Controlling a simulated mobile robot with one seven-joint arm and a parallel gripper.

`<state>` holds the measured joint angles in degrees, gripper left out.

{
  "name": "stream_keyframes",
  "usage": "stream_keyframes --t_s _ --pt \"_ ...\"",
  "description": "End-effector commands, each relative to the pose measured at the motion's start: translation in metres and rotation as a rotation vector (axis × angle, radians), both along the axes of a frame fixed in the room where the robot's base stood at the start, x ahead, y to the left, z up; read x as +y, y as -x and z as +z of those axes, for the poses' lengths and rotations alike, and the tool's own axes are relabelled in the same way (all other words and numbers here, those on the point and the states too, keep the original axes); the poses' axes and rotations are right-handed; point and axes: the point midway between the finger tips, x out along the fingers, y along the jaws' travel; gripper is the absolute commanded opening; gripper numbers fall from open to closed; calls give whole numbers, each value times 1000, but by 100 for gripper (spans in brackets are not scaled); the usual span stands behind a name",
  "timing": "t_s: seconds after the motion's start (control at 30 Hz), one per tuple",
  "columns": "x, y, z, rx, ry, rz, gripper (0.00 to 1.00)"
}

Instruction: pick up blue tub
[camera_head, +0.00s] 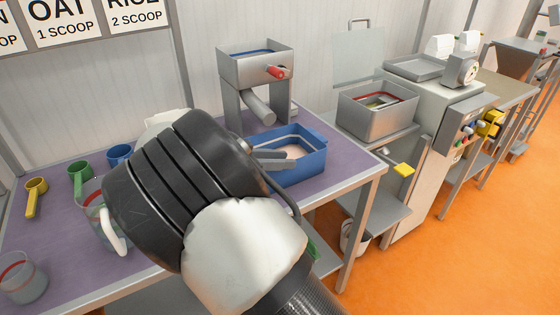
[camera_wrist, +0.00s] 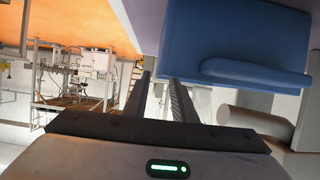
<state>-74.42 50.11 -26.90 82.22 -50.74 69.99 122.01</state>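The blue tub (camera_head: 306,171) stands on the purple tabletop near its right end, with pale contents inside. In the wrist view the blue tub (camera_wrist: 225,35) fills the upper right, with a rounded lip along its side. My gripper (camera_head: 274,158) is at the tub's left side in the head view, its fingers overlapping the near-left rim. In the wrist view my gripper (camera_wrist: 162,85) shows two fingers with a gap between them, close to the tub's edge. I cannot tell whether they touch the tub. My wrist hides part of the table.
A metal hopper stand (camera_head: 255,70) with a red knob rises behind the tub. Yellow (camera_head: 35,190), green (camera_head: 79,175) and blue (camera_head: 119,154) scoops lie at left, near a clear jug (camera_head: 25,280). A metal bin (camera_head: 375,115) stands right, beyond a gap.

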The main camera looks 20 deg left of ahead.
Motion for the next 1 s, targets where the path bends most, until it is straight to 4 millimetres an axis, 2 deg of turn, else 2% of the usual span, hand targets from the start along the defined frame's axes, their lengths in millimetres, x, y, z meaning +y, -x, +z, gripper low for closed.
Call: stream_keyframes --t_s 0.3,0.57,0.7,1.0 --pt "-31 -27 -18 0 -1 -4 24" --pt "-33 -30 -19 0 0 -1 24" --pt "-32 -30 -19 0 0 -1 1" --pt "-32 -31 -17 -4 -1 -2 0"
